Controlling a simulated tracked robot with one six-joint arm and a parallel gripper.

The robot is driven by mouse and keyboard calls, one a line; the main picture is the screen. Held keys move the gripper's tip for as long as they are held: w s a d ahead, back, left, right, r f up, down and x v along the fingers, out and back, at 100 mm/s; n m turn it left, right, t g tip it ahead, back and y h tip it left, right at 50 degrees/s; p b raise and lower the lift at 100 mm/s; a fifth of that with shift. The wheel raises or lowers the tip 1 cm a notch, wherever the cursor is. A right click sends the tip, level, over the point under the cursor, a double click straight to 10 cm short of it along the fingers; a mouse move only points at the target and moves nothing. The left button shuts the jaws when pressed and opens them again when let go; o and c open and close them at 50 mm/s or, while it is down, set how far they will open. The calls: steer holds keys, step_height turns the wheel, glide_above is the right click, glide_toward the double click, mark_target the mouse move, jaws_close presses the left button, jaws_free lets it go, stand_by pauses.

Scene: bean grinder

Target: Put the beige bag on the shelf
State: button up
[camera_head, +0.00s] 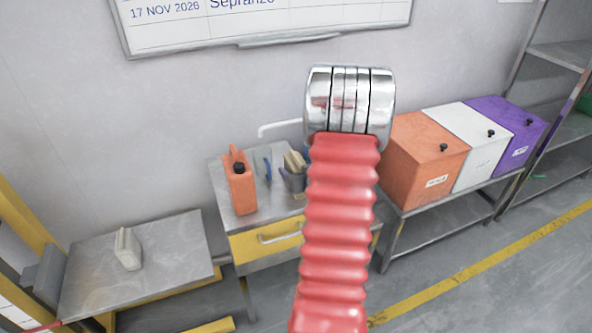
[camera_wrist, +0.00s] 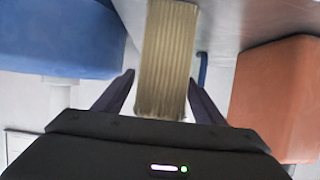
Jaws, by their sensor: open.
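In the wrist view a beige ribbed bag (camera_wrist: 167,55) lies between the two dark fingers of my gripper (camera_wrist: 162,78). The fingers are open, one along each side of it, with little gap; contact cannot be told. In the head view a beige block-like thing (camera_head: 295,162) stands on the workbench behind a grey container (camera_head: 293,181), and this may be the same bag. Another beige bag-like thing (camera_head: 128,250) stands on the low table at the left. A grey metal shelf rack (camera_head: 560,54) stands at the right edge.
An orange canister (camera_head: 240,183) stands on the workbench (camera_head: 222,176); an orange body (camera_wrist: 277,98) and a blue one (camera_wrist: 60,40) flank the gripper. Orange (camera_head: 425,155), white (camera_head: 473,140) and purple (camera_head: 510,122) bins fill a stand. The low left table (camera_head: 175,250) has bare room.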

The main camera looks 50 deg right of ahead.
steer(key=shift+r, duration=0.15)
steer(key=shift+s+a+r, duration=0.15)
steer(key=shift+s, duration=0.1)
steer(key=v, duration=1.1)
steer(key=shift+a+r, duration=0.1)
stand_by(0.5)
steer(key=w+a+r+n+g, duration=0.1)
steer(key=w+a+r, duration=0.15)
steer(key=a, duration=0.35)
steer(key=w+a+r+n+g+y, duration=0.1)
steer(key=w+a+r, duration=0.1)
steer(key=a+r, duration=0.3)
steer(key=w+a+r+g, duration=0.1)
steer(key=w+a+r, duration=0.2)
steer(key=a, duration=0.5)
steer(key=s+a+r+n+g+y, duration=0.1)
steer(key=s+a, duration=0.3)
steer(key=a, duration=0.4)
steer(key=s+a+r+n+g+y, duration=0.1)
steer(key=s+a+y, duration=0.2)
steer(key=a, duration=0.5)
steer(key=s+a+r+n+g+y, duration=0.1)
steer(key=s+a+n+y, duration=0.1)
steer(key=s+a, duration=0.3)
steer(key=a, duration=0.4)
steer(key=shift+r, duration=0.35)
